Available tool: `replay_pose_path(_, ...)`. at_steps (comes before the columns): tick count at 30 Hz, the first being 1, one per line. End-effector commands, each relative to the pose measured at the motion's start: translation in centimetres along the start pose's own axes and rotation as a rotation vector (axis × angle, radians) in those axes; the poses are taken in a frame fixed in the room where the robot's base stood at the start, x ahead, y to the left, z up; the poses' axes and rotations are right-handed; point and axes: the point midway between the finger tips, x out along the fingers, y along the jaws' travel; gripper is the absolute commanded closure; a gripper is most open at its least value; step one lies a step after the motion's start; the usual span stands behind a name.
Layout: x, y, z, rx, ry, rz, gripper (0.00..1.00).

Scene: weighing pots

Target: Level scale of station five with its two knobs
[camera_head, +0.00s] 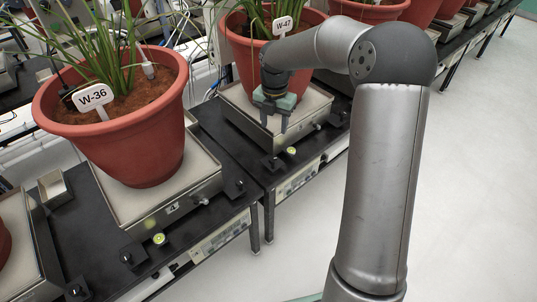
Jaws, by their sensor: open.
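The scale with pot W-47 (257,75) on it stands behind the scale whose front label seems to read 4; I take it to be station five. Its metal pan (312,104) lies under the red pot. At its front edge are a left black knob (272,163), a small yellow-green bubble level (291,151), and a right black knob (335,119). The bubble's position is too small to read. My gripper (275,122) is open and empty, fingers pointing down, in front of the pot and over the pan, apart from both knobs as seen here.
The nearer scale (200,187) holds pot W-36 (120,125), with its own knobs (132,256) and level (159,239). A gap separates the two black benches. More pots stand in the row behind. The pale floor (480,190) on the right is clear.

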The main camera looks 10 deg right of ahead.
Motion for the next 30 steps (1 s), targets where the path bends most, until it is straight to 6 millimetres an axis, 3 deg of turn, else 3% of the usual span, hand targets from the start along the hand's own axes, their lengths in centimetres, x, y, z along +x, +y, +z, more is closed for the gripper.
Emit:
replay_pose_path(3,3.1,0.0,-0.1,0.001,0.005,-0.002,0.52)
replay_pose_path(15,11.5,0.1,-0.1,0.003,0.004,0.0,0.52)
replay_pose_path(21,13.9,0.1,-0.1,0.003,0.003,0.0,0.52)
replay_pose_path(30,14.5,0.1,-0.1,0.004,0.002,0.001,0.52)
